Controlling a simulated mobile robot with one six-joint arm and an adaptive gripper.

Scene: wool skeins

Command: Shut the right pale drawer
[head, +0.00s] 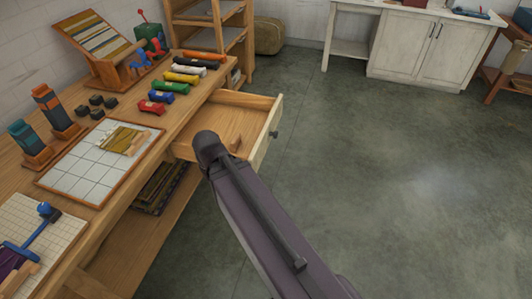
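The pale drawer (265,131) stands pulled out from under the wooden workbench. Its pale front faces right and carries a small dark knob (274,134). The part of the drawer floor that shows is bare wood, with a small wooden piece (235,146) near the front. My dark arm reaches up from the bottom of the head view, and its far end overlaps the near side of the drawer. My gripper's fingers are not visible, so I cannot tell whether anything touches the drawer.
The workbench (216,80) holds several coloured wool skeins (169,87), a gridded board (85,172), dark blocks and a striped woven panel (91,43). Folded cloths lie on a shelf below. Grey floor to the right is open, up to a white cabinet (410,47).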

